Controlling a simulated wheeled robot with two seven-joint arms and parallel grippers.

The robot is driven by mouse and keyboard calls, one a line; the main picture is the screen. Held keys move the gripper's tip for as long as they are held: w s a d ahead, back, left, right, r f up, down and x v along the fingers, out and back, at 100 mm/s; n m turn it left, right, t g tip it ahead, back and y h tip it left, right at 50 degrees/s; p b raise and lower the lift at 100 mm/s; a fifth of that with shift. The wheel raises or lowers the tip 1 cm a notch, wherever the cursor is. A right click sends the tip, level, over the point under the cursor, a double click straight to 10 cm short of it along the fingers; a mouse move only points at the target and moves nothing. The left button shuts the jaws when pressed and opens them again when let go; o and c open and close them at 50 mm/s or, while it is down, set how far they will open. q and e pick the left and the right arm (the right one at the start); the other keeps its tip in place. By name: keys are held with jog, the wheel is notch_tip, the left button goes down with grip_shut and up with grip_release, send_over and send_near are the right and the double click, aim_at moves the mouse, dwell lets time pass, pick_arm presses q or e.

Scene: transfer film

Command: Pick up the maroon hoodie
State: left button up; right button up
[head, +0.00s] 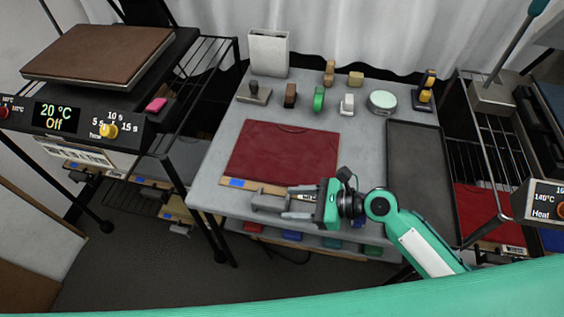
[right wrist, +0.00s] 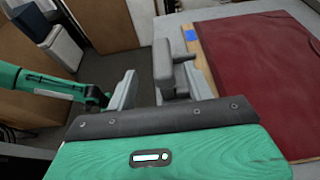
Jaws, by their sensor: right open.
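The maroon hoodie (head: 283,150) appears as a flat maroon square on a wooden board (head: 225,184) with blue tape, on the grey table. Its right part also shows at the right of the right wrist view (right wrist: 258,70). My right gripper (head: 285,204) is open at the table's front edge, just in front of the board. In the right wrist view, its fingers (right wrist: 160,85) stand on either side of a grey handle-like block (right wrist: 164,62). I cannot tell whether they touch it. My left gripper is out of view; part of my left arm shows in the right wrist view.
A dark tray (head: 419,165) lies right of the board. Small tools, a white box (head: 268,53) and a round tin (head: 382,101) stand at the back. A heat press (head: 95,55) is at left, racks at right. Another maroon piece (head: 485,208) lies on the right rack.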

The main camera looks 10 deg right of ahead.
aim_at(271, 201)
jog(key=x, duration=0.7)
jog(key=shift+w+a, duration=0.1)
jog(key=shift+w, duration=0.05)
jog(key=shift+c, duration=0.4)
grip_shut()
